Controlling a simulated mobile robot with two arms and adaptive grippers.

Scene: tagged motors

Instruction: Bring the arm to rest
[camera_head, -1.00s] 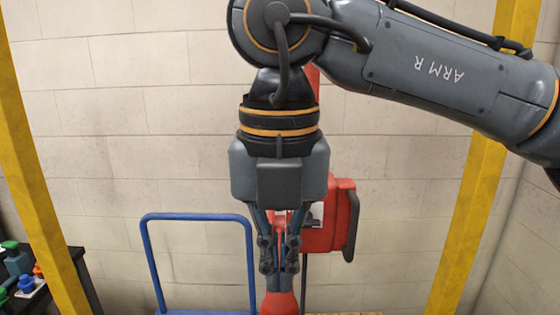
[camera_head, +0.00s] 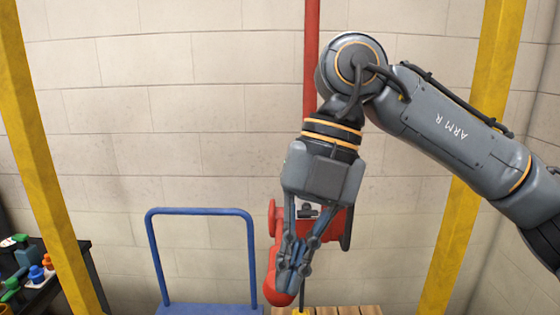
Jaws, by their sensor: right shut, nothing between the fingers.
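My right arm comes in from the right, and its grey gripper (camera_head: 298,262) points down near the lower middle of the view. The gripper's fingers are shut with nothing seen between them. Behind the fingers is a red machine part (camera_head: 274,278) with a rounded lower end; the gripper overlaps it in the picture, and I cannot tell if they touch. My left gripper is not in view.
A blue trolley handle (camera_head: 202,211) stands left of the gripper. Yellow posts (camera_head: 40,165) rise at left and right (camera_head: 478,170). A dark shelf (camera_head: 76,268) with small coloured items is at far left. Wooden slats (camera_head: 350,310) lie below. A block wall closes the back.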

